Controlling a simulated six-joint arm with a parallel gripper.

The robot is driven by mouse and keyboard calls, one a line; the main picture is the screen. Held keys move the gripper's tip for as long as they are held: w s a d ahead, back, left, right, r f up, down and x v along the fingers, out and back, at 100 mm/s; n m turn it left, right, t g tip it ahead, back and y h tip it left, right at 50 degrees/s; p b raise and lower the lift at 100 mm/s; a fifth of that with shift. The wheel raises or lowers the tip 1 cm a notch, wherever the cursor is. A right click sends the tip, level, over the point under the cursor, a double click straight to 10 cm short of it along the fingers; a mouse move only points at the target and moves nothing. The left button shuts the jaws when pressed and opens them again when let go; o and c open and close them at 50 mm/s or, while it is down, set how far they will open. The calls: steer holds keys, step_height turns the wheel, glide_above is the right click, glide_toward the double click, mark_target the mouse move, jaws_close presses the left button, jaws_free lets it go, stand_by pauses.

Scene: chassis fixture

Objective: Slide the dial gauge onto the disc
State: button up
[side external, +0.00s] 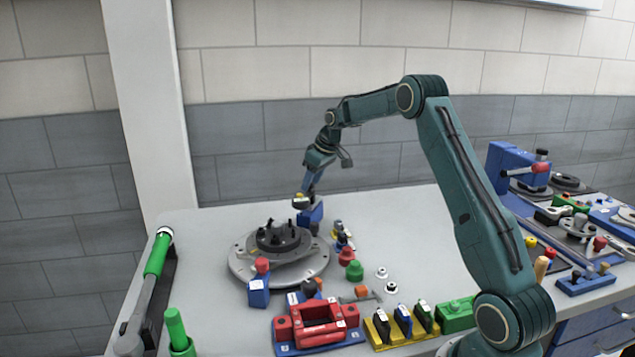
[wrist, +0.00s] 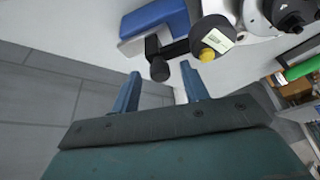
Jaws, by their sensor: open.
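The dial gauge (wrist: 211,32) appears as a dark round body with a white label and a yellow knob in the wrist view. A black bar with a dark round end (wrist: 158,70) runs left from it, beside a blue block (wrist: 158,18). In the side view the gauge (side external: 299,199) is small, by the blue block (side external: 311,215) behind the disc. The grey disc (side external: 248,272) lies on the table with a dark bolted hub (side external: 279,238) on top. My gripper (wrist: 160,84) is open, its blue fingers apart; the bar's end shows between and beyond their tips. Contact cannot be told.
A red clamp block (side external: 318,326) and a yellow rack (side external: 383,330) stand in front of the disc. A red-topped blue block (side external: 259,290) stands at its front edge. A green-handled wrench (side external: 157,258) lies at the left edge. The table right of the disc's small parts is partly clear.

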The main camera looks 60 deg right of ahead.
mark_target(299, 198)
steer(key=shift+c, duration=0.3)
jaws_close()
steer(key=shift+s+a, duration=0.2)
steer(key=shift+a, duration=0.95)
steer(key=shift+s+a, duration=0.2)
steer(key=shift+a, duration=0.95)
steer(key=shift+s+a, duration=0.2)
steer(key=shift+a, duration=1.05)
steer(key=shift+c, duration=0.4)
jaws_free()
steer(key=shift+o, duration=0.7)
steer(key=shift+r, duration=0.1)
steer(key=v, duration=1.3)
steer(key=shift+r, duration=0.3)
